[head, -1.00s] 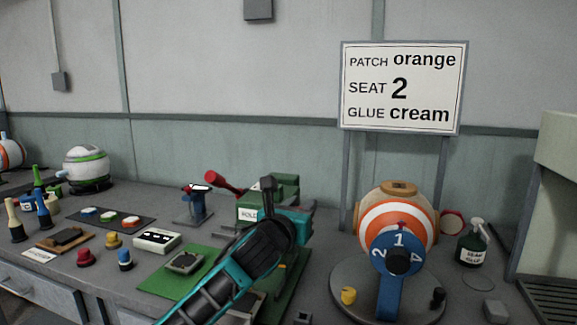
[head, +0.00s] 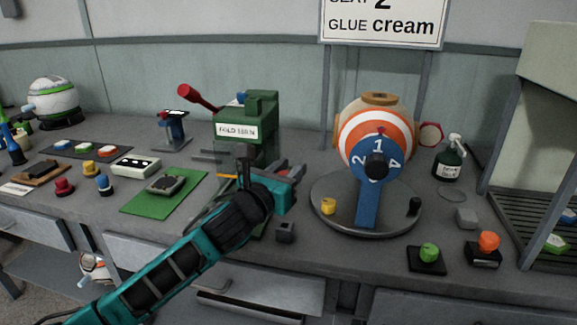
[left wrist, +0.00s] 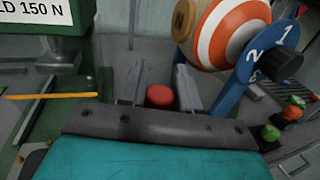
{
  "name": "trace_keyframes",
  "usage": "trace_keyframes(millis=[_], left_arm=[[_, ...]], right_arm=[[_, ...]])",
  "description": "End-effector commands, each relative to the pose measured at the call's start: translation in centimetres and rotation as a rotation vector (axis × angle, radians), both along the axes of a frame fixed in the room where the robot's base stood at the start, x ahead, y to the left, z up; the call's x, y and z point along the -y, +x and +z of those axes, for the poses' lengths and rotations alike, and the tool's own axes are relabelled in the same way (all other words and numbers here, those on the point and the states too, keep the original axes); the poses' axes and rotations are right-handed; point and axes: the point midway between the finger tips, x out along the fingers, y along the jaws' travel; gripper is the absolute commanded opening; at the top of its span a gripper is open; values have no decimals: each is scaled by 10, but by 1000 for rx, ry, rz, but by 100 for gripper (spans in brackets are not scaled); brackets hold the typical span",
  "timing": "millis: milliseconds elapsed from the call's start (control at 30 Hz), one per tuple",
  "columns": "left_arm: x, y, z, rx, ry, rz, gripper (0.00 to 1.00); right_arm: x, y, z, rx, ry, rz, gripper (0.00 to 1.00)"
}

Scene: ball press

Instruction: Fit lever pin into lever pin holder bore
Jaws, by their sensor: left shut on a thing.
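My left gripper (head: 288,176) is in front of the green press, to its right, above the bench. In the left wrist view, a short red round piece (left wrist: 160,96) sits between its two grey fingers; it looks like the head of the lever pin, and the gripper is shut on it. The rest of the piece is hidden by the gripper body. A small dark block (head: 285,230) with a recess on top stands at the bench's front edge below the gripper; I cannot tell whether it is the lever pin holder. No bore shows clearly. My right gripper is not in view.
The green press (head: 262,115) has a red-knobbed lever (head: 188,92). An orange-and-white ball (head: 352,122) sits on a round turntable (head: 325,210) with a blue numbered arm (head: 367,200). A glue bottle (head: 447,165) stands right. A green mat (head: 145,203) lies left.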

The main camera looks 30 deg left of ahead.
Motion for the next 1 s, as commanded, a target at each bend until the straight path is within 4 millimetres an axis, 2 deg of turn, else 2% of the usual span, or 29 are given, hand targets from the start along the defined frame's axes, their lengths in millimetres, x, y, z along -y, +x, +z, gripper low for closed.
trace_keyframes(millis=[33,200,433,633,1000], left_arm=[[0,0,-10,-2,0,0,2],[0,0,-27,-1,0,-1,2],[0,0,-46,-1,0,0,2],[0,0,-53,0,1,0,2],[0,0,-53,0,0,0,2]], right_arm=[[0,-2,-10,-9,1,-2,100],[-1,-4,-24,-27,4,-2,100],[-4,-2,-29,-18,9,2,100],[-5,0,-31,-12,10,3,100],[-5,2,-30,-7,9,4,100]])
